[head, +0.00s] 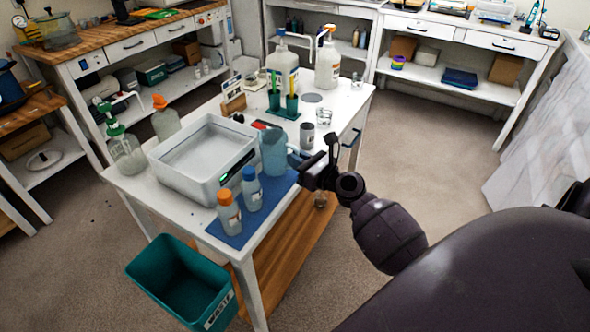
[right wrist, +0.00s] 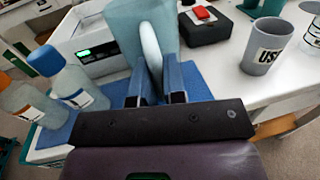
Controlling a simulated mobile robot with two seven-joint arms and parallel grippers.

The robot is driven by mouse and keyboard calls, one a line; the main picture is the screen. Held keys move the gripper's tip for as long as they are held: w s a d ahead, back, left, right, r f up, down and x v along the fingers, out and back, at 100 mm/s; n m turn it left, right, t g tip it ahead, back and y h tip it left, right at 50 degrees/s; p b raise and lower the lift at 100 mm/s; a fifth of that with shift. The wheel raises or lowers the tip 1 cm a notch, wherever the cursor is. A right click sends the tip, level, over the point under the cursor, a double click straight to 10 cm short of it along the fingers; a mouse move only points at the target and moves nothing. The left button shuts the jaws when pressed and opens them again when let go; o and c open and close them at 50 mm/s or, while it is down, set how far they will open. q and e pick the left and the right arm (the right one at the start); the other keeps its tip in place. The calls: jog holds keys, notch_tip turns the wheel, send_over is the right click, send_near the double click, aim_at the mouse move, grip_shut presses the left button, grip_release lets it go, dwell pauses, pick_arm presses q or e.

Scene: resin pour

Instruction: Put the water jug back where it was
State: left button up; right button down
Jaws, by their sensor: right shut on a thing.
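The water jug (head: 273,150) is a translucent blue jug at the near right part of the white table, beside the white water-bath-like box. My right gripper (head: 297,160) is shut on the jug's handle. In the right wrist view the pale handle (right wrist: 151,50) sits between the two fingers, with the jug body (right wrist: 122,22) behind it. The jug looks upright, over or on the far end of the blue mat (head: 232,238); I cannot tell whether its base touches. My left gripper is out of view.
An orange-capped bottle (head: 228,214) and a blue-capped bottle (head: 252,190) stand on the mat, left of the jug. The white box (head: 180,183) is close to the jug's left. A grey cup (head: 307,136) stands behind my gripper. A teal waste bin (head: 160,262) is below the table.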

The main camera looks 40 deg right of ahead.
notch_tip(320, 180, down, 3)
jog(key=shift+r+b, duration=0.1)
jog(key=shift+b, duration=0.45)
jog(key=c, duration=1.2)
grip_release()
